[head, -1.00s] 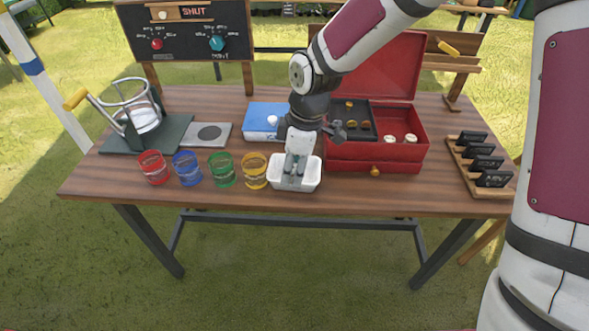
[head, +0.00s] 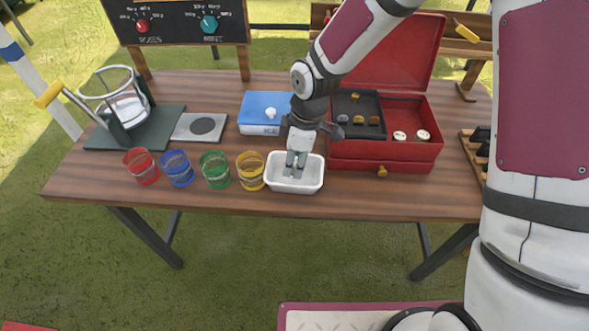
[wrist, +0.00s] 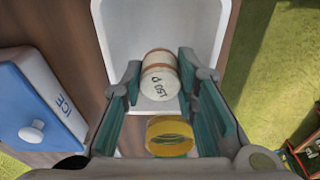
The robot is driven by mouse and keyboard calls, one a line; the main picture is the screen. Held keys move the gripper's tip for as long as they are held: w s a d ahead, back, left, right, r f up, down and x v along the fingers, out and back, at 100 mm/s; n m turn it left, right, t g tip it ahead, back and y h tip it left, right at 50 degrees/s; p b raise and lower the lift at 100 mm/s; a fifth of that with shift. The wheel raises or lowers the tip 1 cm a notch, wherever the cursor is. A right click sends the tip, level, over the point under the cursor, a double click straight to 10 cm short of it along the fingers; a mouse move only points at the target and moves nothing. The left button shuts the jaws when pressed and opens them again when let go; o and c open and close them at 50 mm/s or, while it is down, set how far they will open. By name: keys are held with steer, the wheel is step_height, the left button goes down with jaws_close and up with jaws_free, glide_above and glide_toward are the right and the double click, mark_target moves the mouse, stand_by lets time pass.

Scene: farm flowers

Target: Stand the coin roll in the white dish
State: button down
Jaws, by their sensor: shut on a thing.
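The white dish (head: 295,187) stands near the table's front edge. My gripper (head: 295,170) reaches down over it, its fingertips within the dish's outline. In the wrist view the dish (wrist: 113,25) fills the top middle. The coin roll (wrist: 160,76), pale with brownish bands and a "50 p" mark on its near end, is between the two green-grey fingers (wrist: 159,82), which are shut on it. It appears inside the dish's outline. I cannot tell whether it touches the floor or is fully upright. In the head view the fingers hide the roll.
A yellow cup (head: 250,171) stands close to the dish's left, with green (head: 215,170), blue (head: 178,168) and red (head: 141,166) cups beyond. The blue-lidded ice box (head: 264,113) is behind. A red chest (head: 385,155) is at right.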

steer(key=shift+f, duration=1.6)
steer(key=shift+f, duration=0.15)
steer(key=c, duration=1.5)
jaws_free()
steer(key=shift+c, duration=0.2)
step_height(320, 180, up, 12)
steer(key=d, duration=0.1)
steer(key=shift+d+p, duration=0.35)
steer(key=shift+d, duration=0.05)
steer(key=shift+d, duration=0.1)
